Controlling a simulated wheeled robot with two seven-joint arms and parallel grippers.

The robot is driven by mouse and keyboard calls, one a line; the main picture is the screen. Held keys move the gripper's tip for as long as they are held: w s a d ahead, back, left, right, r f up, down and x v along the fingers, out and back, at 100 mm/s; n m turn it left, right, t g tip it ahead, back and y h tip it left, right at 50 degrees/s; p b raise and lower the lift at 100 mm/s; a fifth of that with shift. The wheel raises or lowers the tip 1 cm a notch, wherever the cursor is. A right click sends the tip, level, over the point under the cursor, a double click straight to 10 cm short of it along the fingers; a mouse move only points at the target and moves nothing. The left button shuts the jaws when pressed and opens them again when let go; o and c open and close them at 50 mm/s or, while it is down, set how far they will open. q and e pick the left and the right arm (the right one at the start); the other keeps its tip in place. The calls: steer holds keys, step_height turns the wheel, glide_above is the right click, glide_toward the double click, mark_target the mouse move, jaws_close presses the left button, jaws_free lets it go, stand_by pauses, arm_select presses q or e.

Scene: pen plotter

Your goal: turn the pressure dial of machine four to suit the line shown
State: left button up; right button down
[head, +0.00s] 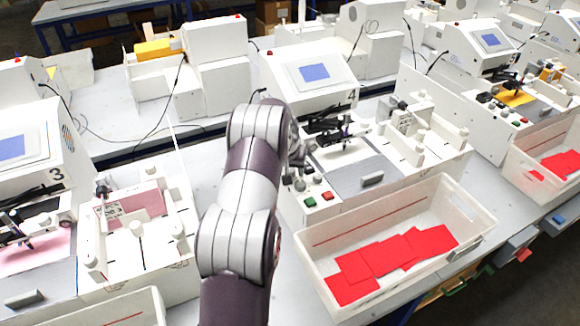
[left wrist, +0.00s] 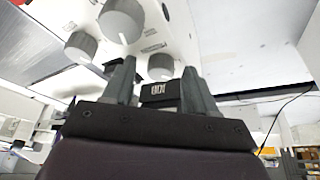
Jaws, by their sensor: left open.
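Machine four (head: 310,78) is white, with a blue screen and the number 4, and stands centre in the head view. Small grey dials (head: 300,185) sit at its front left corner, beside red and green buttons. My left gripper (head: 297,153) is above this corner, partly hidden by my arm. In the left wrist view its two fingers (left wrist: 159,68) are open, and a small grey dial (left wrist: 160,66) shows between the tips; I cannot tell whether they touch it. A large dial (left wrist: 121,20) and another small dial (left wrist: 80,47) are beyond. I cannot tell which sets pressure. The drawn line is unclear.
A white bin (head: 455,205) with red sheets (head: 385,262) stands in front of machine four. Machine three (head: 28,150) is at the left, with pink paper. Another machine (head: 487,42) is at the right. Cables lie on the table behind my arm.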

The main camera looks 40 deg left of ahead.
arm_select(q)
steer(key=c, duration=1.1)
steer(key=shift+o, duration=0.2)
steer(key=shift+n, duration=0.4)
steer(key=shift+w+f+n+y, duration=0.1)
steer(key=shift+n+y, duration=0.2)
steer(key=shift+n, duration=0.1)
steer(key=n+b, duration=0.2)
steer(key=shift+f+g+y+b, duration=0.25)
steer(key=shift+g+y+b, duration=0.05)
steer(key=shift+g, duration=0.1)
steer(key=shift+r+n, duration=0.1)
steer(key=shift+n, duration=0.3)
steer(key=shift+r+b, duration=0.15)
steer(key=shift+b, duration=0.15)
steer(key=shift+r, duration=0.1)
